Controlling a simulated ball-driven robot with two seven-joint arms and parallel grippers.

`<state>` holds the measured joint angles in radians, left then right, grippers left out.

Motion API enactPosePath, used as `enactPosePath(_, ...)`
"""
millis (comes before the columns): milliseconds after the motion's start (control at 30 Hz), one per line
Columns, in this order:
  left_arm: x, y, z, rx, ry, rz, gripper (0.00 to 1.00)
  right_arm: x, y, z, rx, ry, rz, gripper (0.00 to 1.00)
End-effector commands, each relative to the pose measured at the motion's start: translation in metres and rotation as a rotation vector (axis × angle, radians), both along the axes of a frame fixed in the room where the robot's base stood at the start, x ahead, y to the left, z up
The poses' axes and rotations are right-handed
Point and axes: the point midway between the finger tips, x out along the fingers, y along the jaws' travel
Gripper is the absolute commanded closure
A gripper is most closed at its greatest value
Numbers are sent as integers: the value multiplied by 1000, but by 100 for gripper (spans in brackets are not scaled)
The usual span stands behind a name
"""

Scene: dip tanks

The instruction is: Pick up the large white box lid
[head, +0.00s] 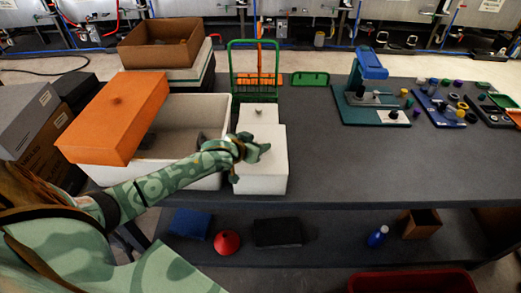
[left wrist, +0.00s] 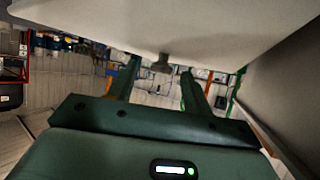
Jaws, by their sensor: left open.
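A large white box (head: 275,180) stands at the front edge of the dark table, its flat white lid (head: 275,135) on top. My left gripper (head: 256,151) is over this lid in the head view and partly covers it. In the left wrist view, the white lid (left wrist: 110,25) fills the top, with a small grey knob (left wrist: 162,63) on it. The two fingers of my left gripper (left wrist: 160,72) are open, one on each side of the knob in the picture. I cannot tell whether they touch it. My right gripper is not in view.
A smaller white box (head: 258,118) with a dark knob stands just behind. To the left, an orange lid (head: 115,115) lies tilted over an open white bin (head: 190,105). A green wire rack (head: 255,75) is behind. The table's middle (head: 350,160) is clear.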

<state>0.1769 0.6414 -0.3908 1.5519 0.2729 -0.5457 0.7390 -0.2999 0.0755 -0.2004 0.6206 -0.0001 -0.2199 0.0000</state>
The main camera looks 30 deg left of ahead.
Motion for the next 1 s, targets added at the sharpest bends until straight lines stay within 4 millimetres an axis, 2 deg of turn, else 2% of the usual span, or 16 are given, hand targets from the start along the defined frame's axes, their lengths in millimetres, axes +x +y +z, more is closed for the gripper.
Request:
enactPosePath(100, 8, 0, -5, 1, 1, 0, 50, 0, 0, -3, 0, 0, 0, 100)
enactPosePath(300, 8, 0, -4, 1, 1, 0, 50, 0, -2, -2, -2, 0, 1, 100)
enactPosePath(400, 8, 0, -4, 1, 1, 0, 78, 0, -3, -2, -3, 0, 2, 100)
enactPosePath(500, 8, 0, -4, 1, 1, 0, 100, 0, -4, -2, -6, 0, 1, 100)
enactPosePath(833, 8, 0, -1, 2, -1, -1, 100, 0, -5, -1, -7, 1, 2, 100)
enactPosePath(1000, 8, 0, 17, 2, -3, -1, 100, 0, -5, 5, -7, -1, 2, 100)
